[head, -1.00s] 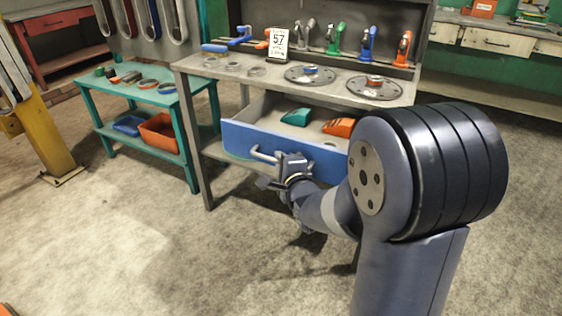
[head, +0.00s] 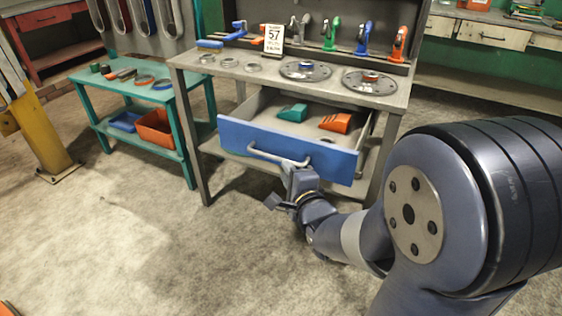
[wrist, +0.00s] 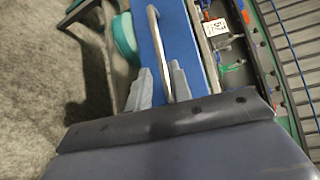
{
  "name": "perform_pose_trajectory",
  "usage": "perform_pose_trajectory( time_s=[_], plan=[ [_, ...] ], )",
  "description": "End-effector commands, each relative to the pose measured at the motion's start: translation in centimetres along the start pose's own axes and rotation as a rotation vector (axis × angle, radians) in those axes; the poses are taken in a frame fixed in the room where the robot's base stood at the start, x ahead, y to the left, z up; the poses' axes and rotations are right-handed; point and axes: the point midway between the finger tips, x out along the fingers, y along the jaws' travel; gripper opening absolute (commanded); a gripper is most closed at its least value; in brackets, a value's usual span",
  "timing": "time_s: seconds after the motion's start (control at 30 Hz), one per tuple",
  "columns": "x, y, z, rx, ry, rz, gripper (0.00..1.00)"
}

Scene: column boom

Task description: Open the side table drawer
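The drawer (head: 235,133) has a blue front and stands well out from the grey table (head: 190,62). Its pale bar handle (head: 268,154) runs across the front. A green piece (head: 293,113) and an orange piece (head: 336,122) lie inside. My gripper (head: 299,172) is just in front of the handle's right end. In the wrist view the handle (wrist: 157,42) runs between the two separated fingers of my gripper (wrist: 161,80), with a gap showing on the left. The fingers look open; contact with the bar is hard to tell.
Discs, rings and coloured clamps stand on the grey table, with a number card (head: 272,38). A teal table (head: 98,120) with bins stands at left, beside a yellow post (head: 38,130). The floor (head: 130,240) in front is clear.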

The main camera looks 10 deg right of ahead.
Motion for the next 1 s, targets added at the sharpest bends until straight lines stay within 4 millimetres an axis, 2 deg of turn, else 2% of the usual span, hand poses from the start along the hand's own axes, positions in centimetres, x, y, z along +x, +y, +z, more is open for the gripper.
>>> perform_pose_trajectory(
  time_s=[0.1, 0.23, 0.63, 0.77, 1.0],
  plan=[
    [-1.8, -0.1, 0.0, 0.001, 0.001, -0.001, 0.2],
    [-2.7, 0.0, 0.0, 0.001, 0.001, 0.0, 0.2],
    [-2.9, 0.1, 0.0, 0.001, 0.0, 0.0, 0.2],
    [-2.0, 0.1, 0.0, 0.001, 0.0, 0.0, 0.2],
    [1.9, 0.2, 0.0, 0.0, -0.001, 0.0, 0.2]
  ],
)
